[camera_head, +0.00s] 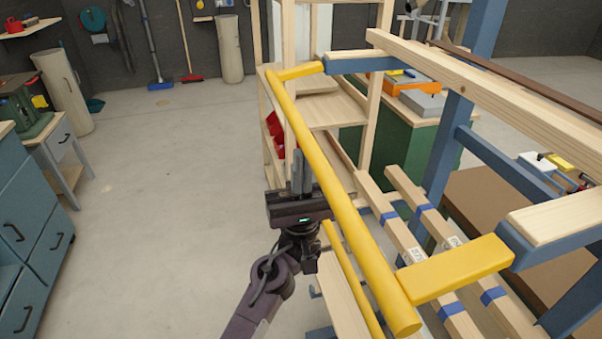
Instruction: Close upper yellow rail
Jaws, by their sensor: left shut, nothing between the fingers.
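The upper yellow rail (335,185) is a round bar running from the upper middle down to the lower right. A yellow arm (455,269) at its near end and a shorter yellow arm (300,71) at its far end join it to the blue and wooden frame (556,221). A second, thinner yellow rail (350,276) shows lower down, partly hidden. My left gripper (298,165) is just left of the upper rail, fingers together and empty, pointing up in the picture. Whether it touches the rail I cannot tell. My right gripper is not in view.
Wooden slats with blue bands (405,225) lie right of the rail. Wooden shelves (335,108) with a red bin stand behind it. A green cabinet (400,145) carries tools. Blue drawers (38,225) stand at the left. The floor (165,200) between is clear.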

